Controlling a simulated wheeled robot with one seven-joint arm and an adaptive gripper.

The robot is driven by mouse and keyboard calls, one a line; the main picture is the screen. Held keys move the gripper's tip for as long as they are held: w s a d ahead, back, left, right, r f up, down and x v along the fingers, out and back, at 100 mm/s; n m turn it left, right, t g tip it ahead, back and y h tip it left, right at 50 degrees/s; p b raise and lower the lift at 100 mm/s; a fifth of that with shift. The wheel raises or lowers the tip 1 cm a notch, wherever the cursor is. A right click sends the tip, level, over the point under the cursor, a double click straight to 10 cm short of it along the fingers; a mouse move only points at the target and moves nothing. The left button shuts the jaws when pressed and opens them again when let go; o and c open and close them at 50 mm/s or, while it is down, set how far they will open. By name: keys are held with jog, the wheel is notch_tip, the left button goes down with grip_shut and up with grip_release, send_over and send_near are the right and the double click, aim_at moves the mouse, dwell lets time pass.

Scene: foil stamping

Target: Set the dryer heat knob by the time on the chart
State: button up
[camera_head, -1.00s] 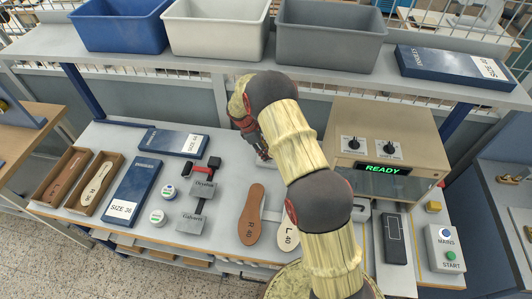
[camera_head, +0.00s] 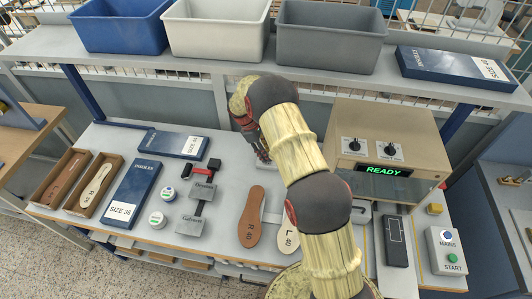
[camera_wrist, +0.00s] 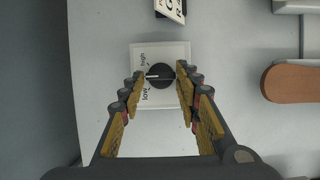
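A dark round knob (camera_wrist: 161,76) with a white pointer line sits on a white plate (camera_wrist: 174,49) marked "high" and "low" in the wrist view. The pointer line points left, between the two words. My gripper (camera_wrist: 160,77) is open, with one finger on each side of the knob; I cannot tell whether they touch it. In the head view my gripper (camera_head: 262,150) is low over the back of the bench, and my arm hides most of the plate there.
A beige machine (camera_head: 420,122) with two knobs and a green "READY" display stands at right. Insoles (camera_head: 250,217), stamps (camera_head: 190,223), round tins (camera_head: 157,219) and blue boxes (camera_head: 133,190) lie left of my arm. A shelf with bins (camera_head: 330,38) runs above the back.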

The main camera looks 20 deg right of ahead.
jog(key=o, duration=0.3)
jog(key=shift+w+a+r, duration=0.1)
jog(key=shift+a+r, duration=0.05)
jog(key=shift+r, duration=0.3)
jog(key=shift+w+a+r, duration=0.2)
jog(key=shift+a+r, duration=0.15)
jog(key=shift+r, duration=0.1)
jog(key=shift+w+a+r, duration=0.2)
jog(key=shift+a+r, duration=0.15)
jog(key=shift+r, duration=0.1)
jog(key=w+a, duration=0.2)
jog(key=a, duration=0.1)
jog(key=w+a, duration=0.2)
jog(key=a, duration=0.1)
jog(key=w+a, duration=0.2)
jog(key=a, duration=0.1)
jog(key=shift+w+a, duration=0.1)
jog(key=shift+w, duration=0.05)
